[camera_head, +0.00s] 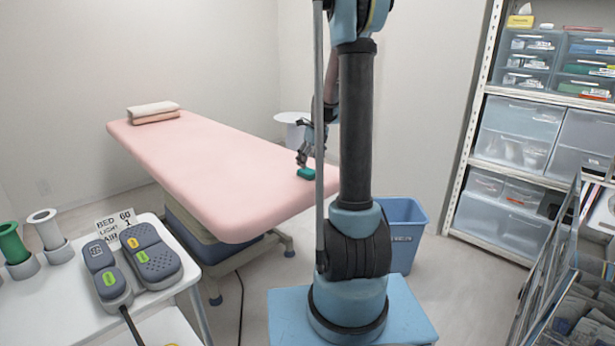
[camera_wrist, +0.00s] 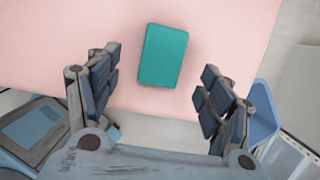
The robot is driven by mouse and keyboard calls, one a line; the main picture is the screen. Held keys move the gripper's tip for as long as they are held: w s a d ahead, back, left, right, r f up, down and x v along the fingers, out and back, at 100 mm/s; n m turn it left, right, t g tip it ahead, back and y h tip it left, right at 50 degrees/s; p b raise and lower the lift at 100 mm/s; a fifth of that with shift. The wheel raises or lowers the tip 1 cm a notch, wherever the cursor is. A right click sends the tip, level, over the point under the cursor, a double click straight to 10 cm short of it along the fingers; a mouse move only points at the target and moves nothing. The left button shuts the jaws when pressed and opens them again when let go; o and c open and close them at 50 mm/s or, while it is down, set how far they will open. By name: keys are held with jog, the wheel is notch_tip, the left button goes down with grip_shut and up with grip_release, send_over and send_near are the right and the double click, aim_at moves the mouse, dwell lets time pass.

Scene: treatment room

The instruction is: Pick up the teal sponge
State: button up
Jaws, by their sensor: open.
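The teal sponge (camera_head: 306,173) lies flat on the pink treatment bed (camera_head: 215,170), near its right edge. In the wrist view the sponge (camera_wrist: 162,56) is a teal block, slightly tilted, on the pink surface (camera_wrist: 60,40). My gripper (camera_head: 303,157) is close to the sponge in the head view. In the wrist view my gripper (camera_wrist: 157,90) is open, with one finger pad on each side and the sponge beyond and between them. The fingers do not touch the sponge. Nothing is held.
A folded towel (camera_head: 153,112) lies at the bed's far end. A blue bin (camera_head: 403,235) stands right of the bed. A white table (camera_head: 62,303) with handsets (camera_head: 148,255) is at the lower left. Shelves with clear drawers (camera_head: 515,135) stand at the right.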

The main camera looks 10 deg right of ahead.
aim_at(308, 170)
jog(key=shift+x, duration=2.5)
jog(key=shift+w+d, duration=0.15)
jog(key=shift+w, duration=0.05)
jog(key=c, duration=1.2)
